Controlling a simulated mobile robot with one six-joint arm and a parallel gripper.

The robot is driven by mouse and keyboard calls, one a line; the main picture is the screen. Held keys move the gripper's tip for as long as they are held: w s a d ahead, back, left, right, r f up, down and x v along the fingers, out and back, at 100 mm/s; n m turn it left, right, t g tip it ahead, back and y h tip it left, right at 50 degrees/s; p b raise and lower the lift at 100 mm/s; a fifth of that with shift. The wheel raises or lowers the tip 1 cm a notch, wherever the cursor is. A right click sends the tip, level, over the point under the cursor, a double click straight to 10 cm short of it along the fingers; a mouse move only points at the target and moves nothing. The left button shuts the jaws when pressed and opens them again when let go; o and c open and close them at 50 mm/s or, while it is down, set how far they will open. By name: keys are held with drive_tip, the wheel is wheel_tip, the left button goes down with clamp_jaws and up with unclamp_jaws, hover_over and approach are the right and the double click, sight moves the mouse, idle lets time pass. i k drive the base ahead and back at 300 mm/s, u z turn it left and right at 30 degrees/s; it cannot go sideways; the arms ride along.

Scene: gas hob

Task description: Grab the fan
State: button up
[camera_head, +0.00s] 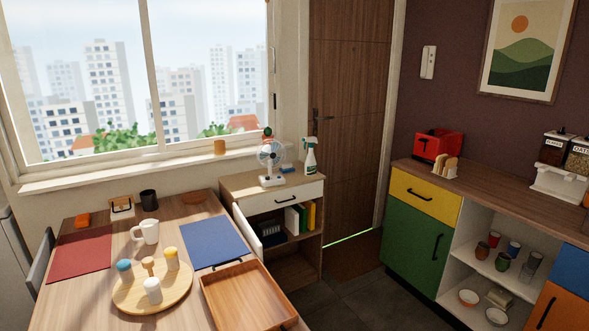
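The fan (271,154) is a small white desk fan with a round caged head on a stem and a flat base. It stands upright on top of the small wooden cabinet (232,187) below the window's right end. A green and white spray bottle (310,157) stands to its right, with a small blue item (287,168) between them. Something small, dark and reddish shows just above the fan's head; I cannot tell what it is. My gripper is not in view.
A dining table (88,293) with placemats, a mug, a round board and a wooden tray (254,298) fills the front left. A counter (487,190) runs along the right. Dark floor (350,275) lies free between them.

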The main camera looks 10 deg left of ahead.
sight(268, 151)
drive_tip(key=u, duration=0.85)
drive_tip(key=k, duration=0.1)
drive_tip(key=z, duration=2.05)
drive_tip(key=i, duration=2.3)
drive_tip(key=u, duration=0.7)
